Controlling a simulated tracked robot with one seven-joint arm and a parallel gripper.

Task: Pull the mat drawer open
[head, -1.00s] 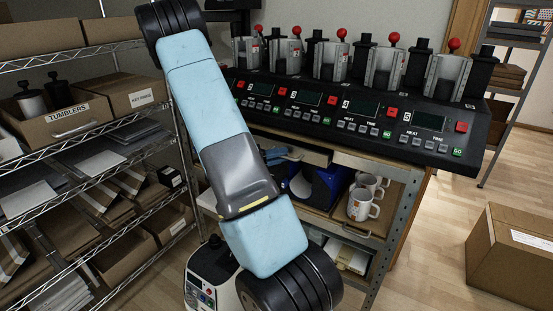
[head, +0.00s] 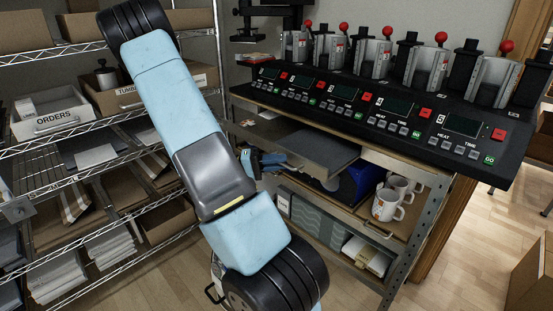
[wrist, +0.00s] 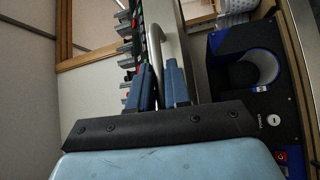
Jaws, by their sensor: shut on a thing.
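The mat drawer (head: 312,150) is a grey, flat-topped drawer under the press bench top. In the head view it stands out from the bench, with much of its grey top showing. My gripper (head: 264,161) is at its front left edge, with blue fingers partly hidden by my arm. In the wrist view, the blue fingers of my gripper (wrist: 163,82) are shut around a pale, curved bar handle (wrist: 157,42). The handle's lower end is hidden between the fingers.
The mug press row (head: 375,110) stands on the bench above the drawer. White mugs (head: 391,198) sit on the shelf below, beside a blue-and-black device (wrist: 252,75). A wire rack (head: 95,170) with boxes and papers stands close on the left. Floor shows between rack and bench.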

